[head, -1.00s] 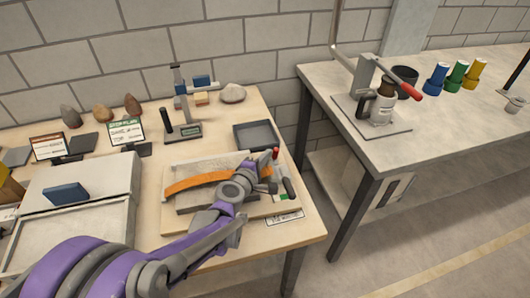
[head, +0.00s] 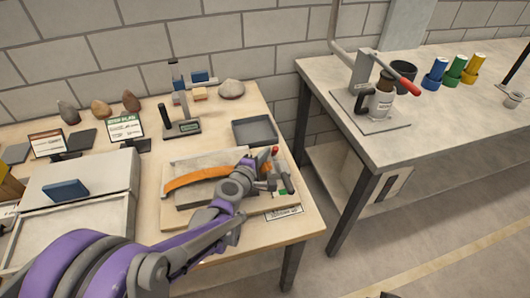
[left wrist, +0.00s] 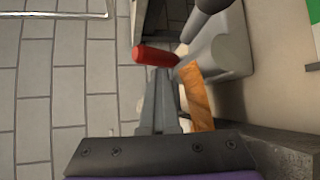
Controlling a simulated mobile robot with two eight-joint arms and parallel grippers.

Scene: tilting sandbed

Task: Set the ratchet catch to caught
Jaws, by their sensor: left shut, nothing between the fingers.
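The tilting sandbed (head: 195,222) lies on the left table, with an orange curved strip (head: 195,181) across it; the strip also shows in the left wrist view (left wrist: 196,95). At its right end stands a small red-tipped lever (head: 275,151); the red piece is close in the left wrist view (left wrist: 155,56). I cannot tell for sure which part is the ratchet catch, or its setting. My left gripper (head: 269,182) is shut and empty at this right end. Its fingers (left wrist: 165,88) appear just below the red piece; contact is unclear. My right gripper is not in view.
A grey tray (head: 255,131) sits behind the sandbed. A white panel with a blue block (head: 67,191) lies to the left. Sign stands and rocks line the back. A gap separates this table from the right table (head: 440,120).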

